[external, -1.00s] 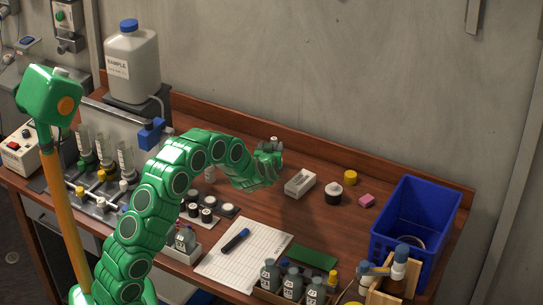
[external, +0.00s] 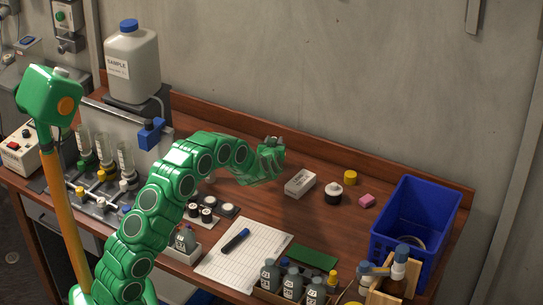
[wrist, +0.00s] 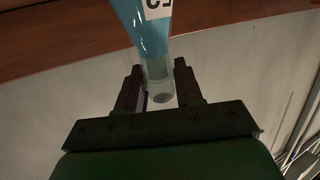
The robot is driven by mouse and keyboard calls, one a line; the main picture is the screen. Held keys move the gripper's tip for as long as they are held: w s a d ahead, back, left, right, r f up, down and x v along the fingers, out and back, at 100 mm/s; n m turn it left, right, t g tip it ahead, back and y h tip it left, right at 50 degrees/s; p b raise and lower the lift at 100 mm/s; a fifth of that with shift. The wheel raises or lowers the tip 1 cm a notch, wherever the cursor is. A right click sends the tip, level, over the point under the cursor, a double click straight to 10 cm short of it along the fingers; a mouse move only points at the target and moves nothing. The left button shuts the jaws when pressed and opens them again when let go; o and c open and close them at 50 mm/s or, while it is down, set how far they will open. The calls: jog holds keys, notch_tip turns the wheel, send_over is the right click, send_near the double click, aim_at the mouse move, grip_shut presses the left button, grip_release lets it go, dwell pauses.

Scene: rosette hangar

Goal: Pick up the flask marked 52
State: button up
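A flask (wrist: 150,38) with blue liquid and a white label shows in the wrist view, where it appears upside down. The label is cut off by the top edge; part of its characters shows, consistent with 52. The flask's clear neck (wrist: 160,85) is between the two fingers of my gripper (wrist: 160,92). The fingers are close on both sides; I cannot tell whether they touch it. In the external view my gripper (external: 270,150) is over the back middle of the bench, and I cannot make out the flask there.
Several grey bottles (external: 292,283) stand at the front edge of the bench (external: 335,225). A blue crate (external: 428,205) stands at the right. A low backboard runs behind.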

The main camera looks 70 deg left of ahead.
grip_shut()
jog(key=shift+r, duration=0.1)
jog(key=shift+r, duration=0.2)
notch_tip(320, 180, up, 3)
jog(key=shift+d+r, duration=0.1)
jog(key=s+d+r, duration=0.9)
jog(key=s, duration=0.1)
jog(key=shift+s, duration=0.2)
